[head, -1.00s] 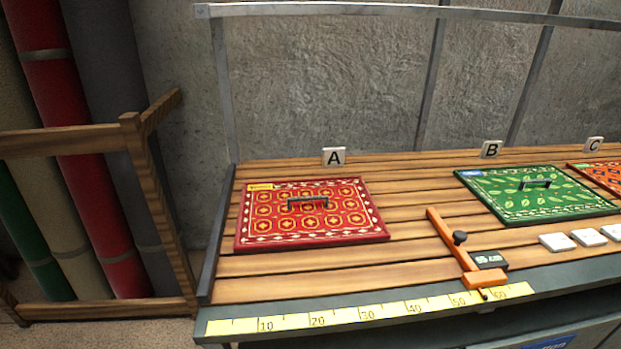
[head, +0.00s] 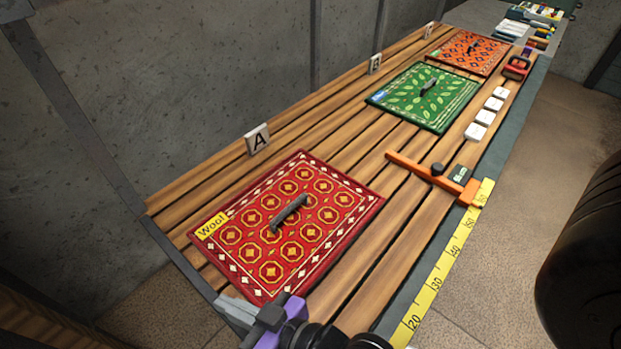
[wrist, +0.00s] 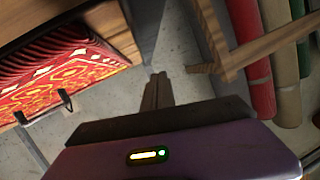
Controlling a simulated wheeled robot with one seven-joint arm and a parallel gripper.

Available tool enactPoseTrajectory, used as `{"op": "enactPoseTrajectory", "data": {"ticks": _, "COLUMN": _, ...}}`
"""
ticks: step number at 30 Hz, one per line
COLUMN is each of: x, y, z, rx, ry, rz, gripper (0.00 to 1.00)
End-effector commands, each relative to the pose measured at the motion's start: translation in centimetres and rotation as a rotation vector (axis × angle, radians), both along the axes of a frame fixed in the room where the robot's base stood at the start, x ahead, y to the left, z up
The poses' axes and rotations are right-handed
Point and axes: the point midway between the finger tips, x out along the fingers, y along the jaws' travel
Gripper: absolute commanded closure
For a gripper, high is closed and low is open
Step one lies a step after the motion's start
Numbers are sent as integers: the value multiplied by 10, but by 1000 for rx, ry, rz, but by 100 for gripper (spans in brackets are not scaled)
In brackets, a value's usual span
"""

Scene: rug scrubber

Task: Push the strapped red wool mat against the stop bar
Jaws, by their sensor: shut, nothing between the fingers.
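The red wool mat (head: 330,235) lies flat on the slatted bench near letter A, with a yellow "Wool" label and a dark strap (head: 289,214) across its middle. The mat also shows at the left of the wrist view (wrist: 55,75). The orange stop bar (head: 408,165), with a black knob, lies to the mat's right, with bare slats between them.
A green mat (head: 425,97) and an orange mat (head: 468,52) lie farther along the bench. A yellow ruler (head: 440,270) runs along the front edge, with several white blocks (head: 486,117) beyond the bar. A wooden rack with rolls (wrist: 245,50) shows in the wrist view.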

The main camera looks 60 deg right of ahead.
Motion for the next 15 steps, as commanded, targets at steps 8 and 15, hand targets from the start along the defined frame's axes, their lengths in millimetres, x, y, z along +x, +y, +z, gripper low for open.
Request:
{"op": "enactPoseTrajectory", "data": {"ticks": 8, "x": 108, "y": 5, "z": 39, "rx": -50, "ry": -57, "rz": 160, "gripper": 100}}
{"op": "enactPoseTrajectory", "data": {"ticks": 15, "x": 173, "y": -9, "z": 78, "rx": -226, "ry": -70, "rz": 371, "gripper": 100}}
